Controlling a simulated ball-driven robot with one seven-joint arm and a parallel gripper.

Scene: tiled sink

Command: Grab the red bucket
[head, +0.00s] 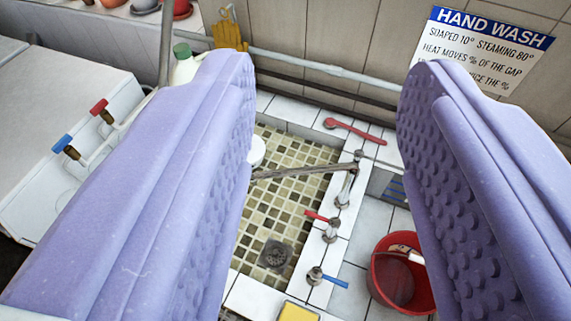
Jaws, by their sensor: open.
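The red bucket (384,288) stands on the light tiles at the lower right of the head view. Something with a white and tan part and something blue show inside it. My gripper (325,85) has two lavender fingers with bumpy inner faces. They are spread wide with nothing between them. The right finger overlaps the bucket's right side in the picture and hides part of it. The bucket lies beyond the fingers and below their tips in the picture.
A tiled basin (295,200) with a drain lies between the fingers. Taps with a red handle (322,217) and a blue handle (327,277) stand on its edge, left of the bucket. A yellow sponge (298,312) is in front.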

